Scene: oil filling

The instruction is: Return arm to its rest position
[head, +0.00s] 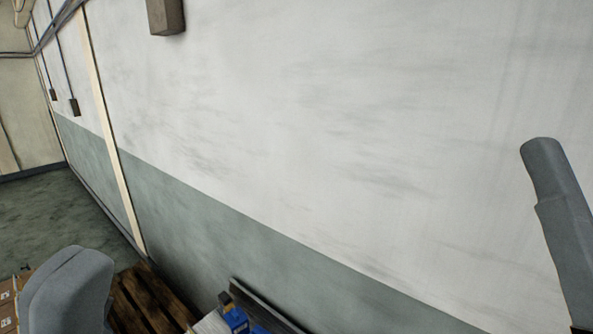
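Neither of my grippers shows in the head view. A grey rounded part (72,292) rises at the lower left and looks like a link of my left arm. A grey cylindrical part (558,215) stands at the right edge and looks like a link of my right arm. The ends of both arms are out of the picture, so what the grippers hold cannot be seen.
A white wall (330,120) with a grey-green lower band fills most of the view. A wooden pallet (150,300), cardboard boxes (8,305) and a blue item (235,319) sit along the bottom. Bare floor (50,215) lies at the left.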

